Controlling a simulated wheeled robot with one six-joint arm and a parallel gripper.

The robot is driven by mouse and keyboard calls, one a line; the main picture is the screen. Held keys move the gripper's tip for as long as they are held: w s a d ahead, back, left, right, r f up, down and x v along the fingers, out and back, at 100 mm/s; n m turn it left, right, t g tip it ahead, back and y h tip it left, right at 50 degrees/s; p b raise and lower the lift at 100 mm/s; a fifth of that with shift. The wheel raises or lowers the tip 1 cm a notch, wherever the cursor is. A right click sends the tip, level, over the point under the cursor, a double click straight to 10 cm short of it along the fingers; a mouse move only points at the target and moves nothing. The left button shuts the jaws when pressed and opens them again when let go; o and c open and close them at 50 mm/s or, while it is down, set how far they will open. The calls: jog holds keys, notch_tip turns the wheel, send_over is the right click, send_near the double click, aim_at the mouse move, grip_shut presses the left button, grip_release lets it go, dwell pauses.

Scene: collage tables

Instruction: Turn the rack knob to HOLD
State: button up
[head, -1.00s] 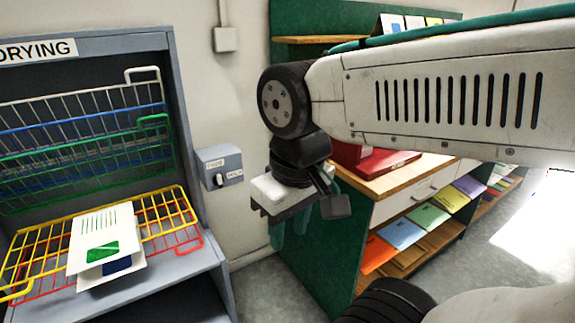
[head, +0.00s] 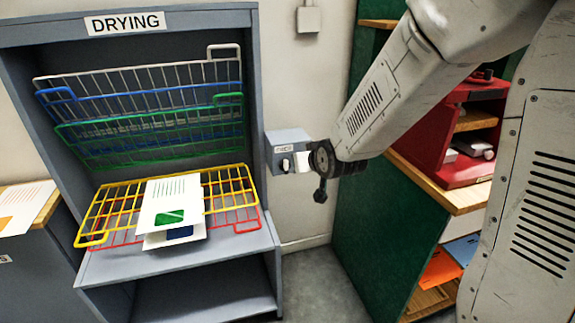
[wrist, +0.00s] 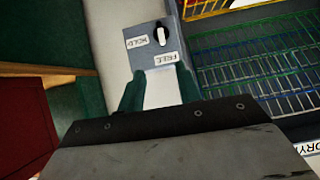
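The rack knob (head: 285,164) is a small white-and-dark lever on a grey box (head: 287,140) fixed beside the drying rack. In the wrist view, which is upside down, the knob (wrist: 161,36) lines up with the FREE label (wrist: 166,58); the HOLD label (wrist: 139,41) is to its left. My gripper (wrist: 160,76) is open and empty, its two teal fingers apart and pointing at the box. The knob is beyond the fingertips, not between them.
The drying rack (head: 264,100) has raised white, blue and green shelves, and lowered yellow and red ones holding printed sheets (head: 170,205). A green cabinet (head: 365,235) with a red unit (head: 455,165) on top stands at right. Grey floor is open between them.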

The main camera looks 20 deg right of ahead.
jog(key=w+f+t, duration=0.3)
jog(key=w+f, duration=0.2)
jog(key=t, duration=0.3)
send_near(287, 164)
jog(key=w, duration=0.2)
jog(key=shift+t, duration=0.3)
jog(key=w, duration=0.7)
jog(key=shift+w+a+f, duration=0.15)
jog(key=shift+w, duration=0.1)
jog(key=shift+s, duration=0.1)
grip_shut()
